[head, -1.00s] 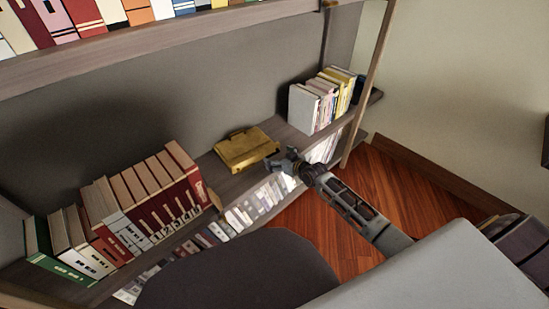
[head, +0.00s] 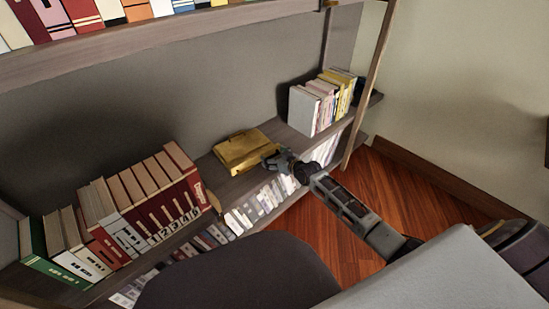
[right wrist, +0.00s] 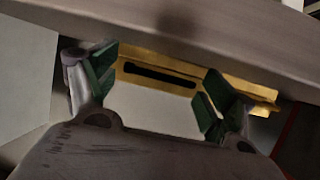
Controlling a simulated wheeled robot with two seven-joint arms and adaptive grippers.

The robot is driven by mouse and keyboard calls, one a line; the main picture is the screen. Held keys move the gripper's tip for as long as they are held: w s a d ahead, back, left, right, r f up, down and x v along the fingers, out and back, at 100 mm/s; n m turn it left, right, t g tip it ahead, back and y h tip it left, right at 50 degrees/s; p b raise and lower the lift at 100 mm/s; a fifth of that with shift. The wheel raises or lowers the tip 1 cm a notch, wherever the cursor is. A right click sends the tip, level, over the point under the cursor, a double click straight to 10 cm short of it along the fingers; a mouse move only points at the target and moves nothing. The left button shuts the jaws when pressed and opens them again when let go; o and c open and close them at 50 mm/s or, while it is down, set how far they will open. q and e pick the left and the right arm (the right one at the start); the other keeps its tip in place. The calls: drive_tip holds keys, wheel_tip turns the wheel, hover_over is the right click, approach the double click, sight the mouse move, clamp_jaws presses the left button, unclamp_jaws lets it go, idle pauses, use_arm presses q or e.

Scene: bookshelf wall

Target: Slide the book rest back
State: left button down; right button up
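The book rest (head: 240,148) is a flat golden piece lying on the middle shelf, between two groups of books. In the right wrist view the book rest (right wrist: 150,60) shows as a gold edge with a dark slot, beyond and between the fingers. My right gripper (head: 272,160) is at its right front corner, at the shelf's front edge. I cannot tell whether a finger touches the rest. My left gripper is not in view.
Red, white and green books (head: 130,212) stand to the left on the same shelf. Lighter books (head: 322,100) stand to the right, near a wooden upright (head: 368,85). A lower shelf holds more books (head: 255,205). The shelf behind the rest is bare.

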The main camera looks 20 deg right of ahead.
drive_tip(key=c, duration=1.2)
drive_tip(key=o, duration=1.7)
drive_tip(key=shift+s, duration=0.1)
drive_tip(key=shift+v, duration=5.9)
drive_tip(key=shift+d, duration=0.1)
drive_tip(key=shift+f, duration=0.1)
